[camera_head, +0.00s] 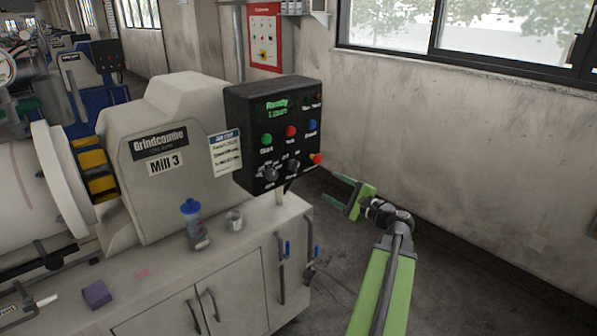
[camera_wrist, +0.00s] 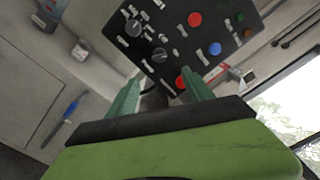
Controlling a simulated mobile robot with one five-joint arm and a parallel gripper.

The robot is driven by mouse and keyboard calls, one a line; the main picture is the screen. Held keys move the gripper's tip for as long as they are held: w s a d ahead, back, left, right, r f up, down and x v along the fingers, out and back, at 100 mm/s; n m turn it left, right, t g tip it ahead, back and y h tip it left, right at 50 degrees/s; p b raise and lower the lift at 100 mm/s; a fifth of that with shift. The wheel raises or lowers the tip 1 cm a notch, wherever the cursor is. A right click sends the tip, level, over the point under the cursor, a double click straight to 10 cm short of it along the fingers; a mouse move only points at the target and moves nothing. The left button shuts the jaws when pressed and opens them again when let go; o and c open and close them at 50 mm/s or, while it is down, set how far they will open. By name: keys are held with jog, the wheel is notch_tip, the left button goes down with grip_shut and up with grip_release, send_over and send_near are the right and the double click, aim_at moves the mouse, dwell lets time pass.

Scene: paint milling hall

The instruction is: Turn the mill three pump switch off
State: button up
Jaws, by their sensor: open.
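The Mill 3 control box (camera_head: 240,120) is black, with a green display reading "Ready". It carries green, red and blue buttons and, below them, two dark rotary switches, a left one (camera_head: 270,174) and a right one (camera_head: 293,167). Their labels are too small to tell which is the pump switch or how it is set. My gripper (camera_head: 329,188) is open and empty, to the right of the box and apart from it. In the wrist view the tilted panel (camera_wrist: 175,40) lies beyond the fingers, and both switches (camera_wrist: 160,55) (camera_wrist: 133,28) show.
A red emergency button (camera_head: 317,159) sticks out at the box's lower right, near my gripper. The floor at right is clear.

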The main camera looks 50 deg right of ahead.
aim_at(297, 167)
jog(key=w, duration=1.1)
jog(key=w+d, duration=0.1)
jog(key=w, duration=0.5)
jog(key=shift+c, duration=0.3)
